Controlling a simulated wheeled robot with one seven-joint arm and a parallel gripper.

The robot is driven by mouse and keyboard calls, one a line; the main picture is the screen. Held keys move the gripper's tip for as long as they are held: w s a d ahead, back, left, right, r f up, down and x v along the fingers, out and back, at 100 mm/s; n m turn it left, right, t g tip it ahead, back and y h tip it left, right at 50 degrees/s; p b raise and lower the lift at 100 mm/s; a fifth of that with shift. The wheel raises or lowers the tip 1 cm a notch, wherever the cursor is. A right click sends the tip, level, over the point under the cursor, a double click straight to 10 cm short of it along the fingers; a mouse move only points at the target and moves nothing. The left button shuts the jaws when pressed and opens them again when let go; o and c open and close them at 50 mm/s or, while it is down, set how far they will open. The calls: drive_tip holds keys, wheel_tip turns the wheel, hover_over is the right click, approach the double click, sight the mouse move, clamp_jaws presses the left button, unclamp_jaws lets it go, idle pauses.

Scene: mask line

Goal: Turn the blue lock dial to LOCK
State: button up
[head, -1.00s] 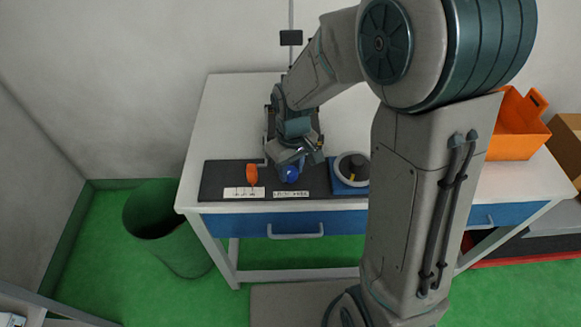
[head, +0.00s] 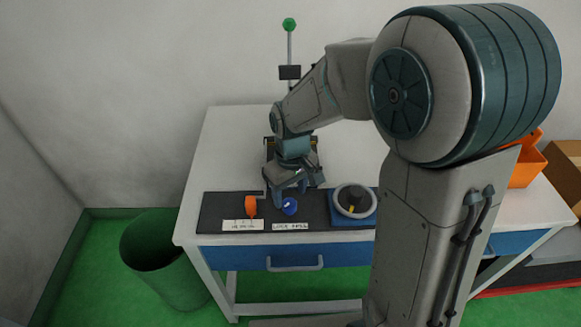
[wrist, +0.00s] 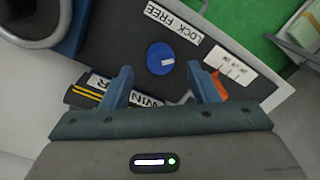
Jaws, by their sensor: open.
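The blue lock dial (head: 290,206) sits on the dark panel (head: 222,207) at the table's front, behind the LOCK FREE label (head: 304,226). The wrist view shows the dial (wrist: 160,58) from above, with a white mark pointing right, towards the LOCK end of the upside-down label (wrist: 175,22). My gripper (wrist: 160,69) is open, its blue fingers spread wide on either side of the dial's line, with nothing between them. In the head view my gripper (head: 290,192) is just behind and above the dial, apparently clear of it.
An orange lever knob (head: 250,206) stands close left of the dial. A ring-shaped fixture on a blue base (head: 354,200) is to the right. A post with a green ball (head: 289,25) rises behind the table. An orange bin (head: 526,165) stands far right.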

sight(292, 202)
wheel_tip(292, 202, up, 10)
drive_tip(key=shift+d+r, duration=0.15)
drive_tip(key=shift+r, duration=0.1)
drive_tip(key=shift+d+p, duration=0.1)
drive_tip(key=shift+p, duration=0.2)
drive_tip(key=s+d+r+m+t+p, duration=0.1)
drive_tip(key=s+d+r+m+t, duration=0.1)
drive_tip(key=s+d+m, duration=0.4)
drive_tip(key=shift+s+d+m+t+p, duration=0.4)
drive_tip(key=shift+s+d+t, duration=0.1)
drive_tip(key=shift+s+d, duration=2.35)
drive_tip(key=shift+s+a, duration=0.25)
drive_tip(key=shift+a, duration=0.05)
